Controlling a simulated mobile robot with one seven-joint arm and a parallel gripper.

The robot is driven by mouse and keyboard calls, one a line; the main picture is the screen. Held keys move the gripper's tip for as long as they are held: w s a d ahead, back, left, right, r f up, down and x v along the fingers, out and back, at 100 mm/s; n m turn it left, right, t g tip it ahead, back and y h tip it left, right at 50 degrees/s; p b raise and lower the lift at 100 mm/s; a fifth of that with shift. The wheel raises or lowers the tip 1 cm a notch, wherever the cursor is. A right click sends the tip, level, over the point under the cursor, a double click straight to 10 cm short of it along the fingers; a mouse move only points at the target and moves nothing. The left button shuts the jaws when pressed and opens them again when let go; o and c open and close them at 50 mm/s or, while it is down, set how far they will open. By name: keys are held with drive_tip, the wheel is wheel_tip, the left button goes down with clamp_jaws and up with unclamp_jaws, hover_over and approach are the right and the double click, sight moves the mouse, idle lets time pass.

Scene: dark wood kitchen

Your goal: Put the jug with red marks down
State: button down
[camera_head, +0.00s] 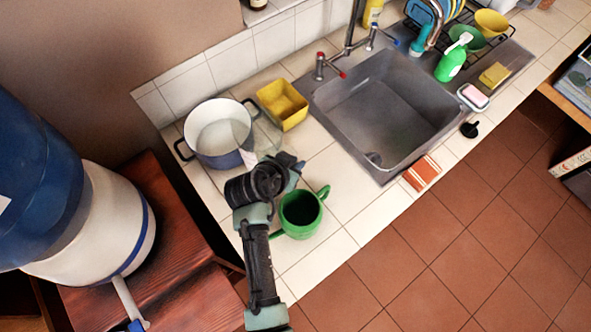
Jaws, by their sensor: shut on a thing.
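A see-through jug (266,138) shows faintly on the tiled counter side, between the blue and white pot and the yellow bowl. Its red marks cannot be made out at this size. My gripper (284,160) is at the jug's near side, shut on it, with the wrist hiding part of the fingers. I cannot tell whether the jug's base touches the counter.
A pot (215,135) stands left of the jug, a yellow bowl (282,104) behind it. A green two-handled mug (300,213) stands in front. The sink (385,110) is to the right. Bare tiles (350,195) lie between mug and sink.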

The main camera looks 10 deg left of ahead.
drive_tip(key=shift+w+f, duration=0.1)
drive_tip(key=shift+f, duration=2.75)
drive_tip(key=shift+f, duration=0.15)
drive_tip(key=c, duration=1.2)
unclamp_jaws()
drive_tip(key=shift+o, duration=0.2)
